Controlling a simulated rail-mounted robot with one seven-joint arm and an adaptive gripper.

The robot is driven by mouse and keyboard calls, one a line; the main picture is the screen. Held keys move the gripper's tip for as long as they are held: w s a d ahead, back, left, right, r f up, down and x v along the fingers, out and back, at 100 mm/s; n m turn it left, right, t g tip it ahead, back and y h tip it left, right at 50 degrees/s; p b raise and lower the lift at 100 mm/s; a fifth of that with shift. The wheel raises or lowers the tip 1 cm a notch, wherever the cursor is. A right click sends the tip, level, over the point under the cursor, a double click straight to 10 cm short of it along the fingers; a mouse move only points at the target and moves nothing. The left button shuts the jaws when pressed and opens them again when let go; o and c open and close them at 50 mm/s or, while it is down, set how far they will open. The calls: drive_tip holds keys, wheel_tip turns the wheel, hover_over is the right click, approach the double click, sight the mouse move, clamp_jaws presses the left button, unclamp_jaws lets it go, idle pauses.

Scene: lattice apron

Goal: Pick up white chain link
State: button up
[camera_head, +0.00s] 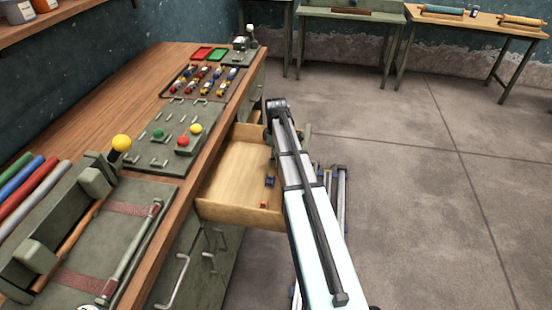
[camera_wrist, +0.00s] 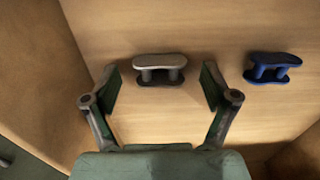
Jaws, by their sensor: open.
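The white chain link (camera_wrist: 160,65), pale grey-white here, lies on the wooden floor of an open drawer in the wrist view. It has a rounded top plate, short pins and a darker lower plate. My gripper (camera_wrist: 161,86) is open, with one finger to the left of the link and one to its right. Gaps show between the link and both fingers, and nothing is held. In the head view I cannot make out the white link; my arm covers part of the drawer (camera_head: 233,165).
A blue chain link (camera_wrist: 273,66) lies right of my right finger; the head view also shows it (camera_head: 270,181). A small red piece (camera_head: 263,205) lies near the drawer front. Drawer walls (camera_wrist: 35,90) rise close by. The workbench (camera_head: 150,75) stands left of the drawer.

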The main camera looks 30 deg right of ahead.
drive_tip(key=c, duration=1.3)
drive_tip(key=shift+o, duration=0.2)
drive_tip(key=shift+r, duration=0.1)
